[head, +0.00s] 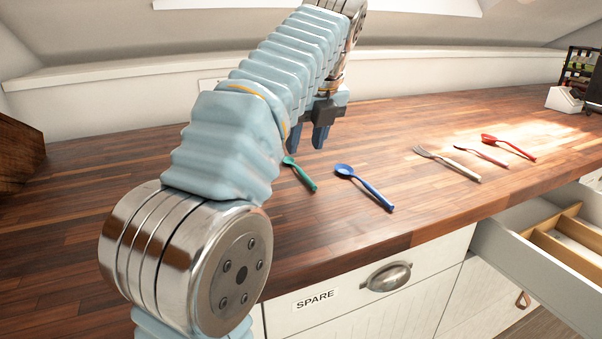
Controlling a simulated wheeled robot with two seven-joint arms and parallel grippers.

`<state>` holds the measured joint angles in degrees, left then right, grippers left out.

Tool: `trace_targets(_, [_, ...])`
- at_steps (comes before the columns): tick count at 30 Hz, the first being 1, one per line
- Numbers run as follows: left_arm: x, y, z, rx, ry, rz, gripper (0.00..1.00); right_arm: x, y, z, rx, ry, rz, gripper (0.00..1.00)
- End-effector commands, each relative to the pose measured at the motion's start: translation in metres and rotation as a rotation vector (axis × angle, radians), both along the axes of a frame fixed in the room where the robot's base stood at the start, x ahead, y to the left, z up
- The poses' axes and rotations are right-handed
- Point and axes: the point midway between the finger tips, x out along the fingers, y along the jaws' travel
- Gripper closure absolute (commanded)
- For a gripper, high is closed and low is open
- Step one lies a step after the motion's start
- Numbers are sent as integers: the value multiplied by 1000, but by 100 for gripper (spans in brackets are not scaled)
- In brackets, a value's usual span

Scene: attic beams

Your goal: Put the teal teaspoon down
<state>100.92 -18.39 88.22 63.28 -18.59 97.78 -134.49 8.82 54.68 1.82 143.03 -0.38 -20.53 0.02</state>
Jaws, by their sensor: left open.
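The teal teaspoon (303,175) lies on the wooden counter (400,135), its bowl up and to the left, its handle running down to the right. My left gripper (308,137) points down just above the bowl end of the teaspoon. Its two dark blue fingers are apart with nothing visible between them. My left arm covers part of the counter to the left of the teaspoon. My right gripper is not in the picture.
A blue spoon (366,187) lies just right of the teaspoon. Further right are a fork (450,165), a pink-handled utensil (482,156) and a red spoon (509,147). An open drawer (535,262) with wooden dividers juts out at the lower right. A drawer front labelled SPARE (345,300) is closed.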

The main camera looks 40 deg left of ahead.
Motion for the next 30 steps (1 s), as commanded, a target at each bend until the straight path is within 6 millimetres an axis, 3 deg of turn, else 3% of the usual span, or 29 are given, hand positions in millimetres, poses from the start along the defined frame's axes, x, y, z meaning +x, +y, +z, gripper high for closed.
trace_targets(7, [4, 7, -19, 0, 2, -1, 58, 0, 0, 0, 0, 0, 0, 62])
trace_targets(15, [14, 23, -55, -1, 0, 0, 58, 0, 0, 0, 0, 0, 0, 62])
trace_targets(23, [15, 24, -59, 0, -2, 1, 58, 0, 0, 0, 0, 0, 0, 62])
trace_targets(30, [15, 24, -59, 0, -2, 1, 92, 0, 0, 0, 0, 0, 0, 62])
